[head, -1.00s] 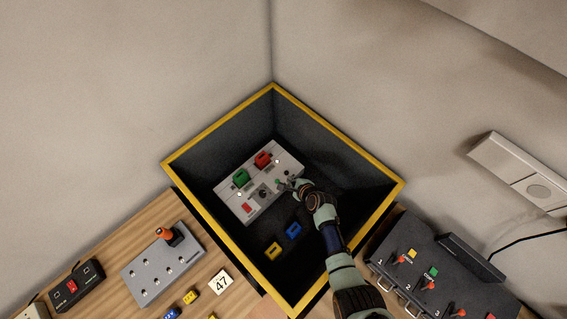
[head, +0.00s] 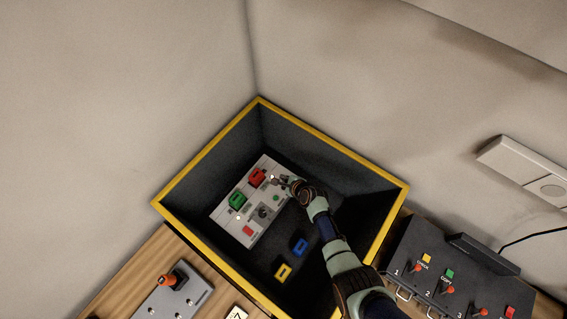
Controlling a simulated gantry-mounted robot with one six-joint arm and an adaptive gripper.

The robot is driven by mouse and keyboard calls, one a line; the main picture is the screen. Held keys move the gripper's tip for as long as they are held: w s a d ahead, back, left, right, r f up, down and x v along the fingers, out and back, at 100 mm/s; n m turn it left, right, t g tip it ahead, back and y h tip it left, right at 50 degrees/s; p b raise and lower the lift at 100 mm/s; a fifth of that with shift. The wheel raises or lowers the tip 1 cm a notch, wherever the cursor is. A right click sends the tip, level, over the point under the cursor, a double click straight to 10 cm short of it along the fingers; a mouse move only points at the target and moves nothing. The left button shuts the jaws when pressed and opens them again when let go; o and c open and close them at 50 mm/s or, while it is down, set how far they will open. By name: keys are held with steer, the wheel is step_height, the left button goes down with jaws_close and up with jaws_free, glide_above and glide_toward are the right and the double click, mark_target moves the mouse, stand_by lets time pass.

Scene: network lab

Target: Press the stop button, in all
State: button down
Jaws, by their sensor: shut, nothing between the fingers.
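A light grey control panel (head: 228,219) lies inside a dark bin with a yellow rim (head: 193,257). On the panel are a green block-like part (head: 237,201), a red block-like part (head: 257,177), a dark round knob (head: 263,212), a small green button (head: 276,198) and a red rectangular button (head: 248,231). Any labels on it are too small to read, so I cannot tell which is the stop button. My gripper (head: 285,181) is shut and empty at the panel's right end, close to the red part. I cannot tell whether it touches the panel.
A yellow block (head: 283,272) and a blue block (head: 299,247) lie on the bin floor. The bin walls surround my gripper. A black switch box (head: 425,262) stands to the right; a grey box with an orange-topped lever (head: 173,281) stands at lower left.

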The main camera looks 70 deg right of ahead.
mark_target(284, 188)
step_height(284, 188, down, 7)
steer(key=b, duration=0.6)
steer(key=shift+f, duration=0.15)
stand_by(0.8)
steer(key=shift+f+b, duration=0.45)
steer(key=shift+f+b, duration=0.3)
steer(key=shift+f, duration=0.05)
stand_by(0.5)
steer(key=shift+r+p, duration=0.8)
steer(key=shift+p, duration=0.05)
step_height(284, 188, up, 5)
steer(key=p, duration=0.5)
steer(key=shift+r, duration=0.1)
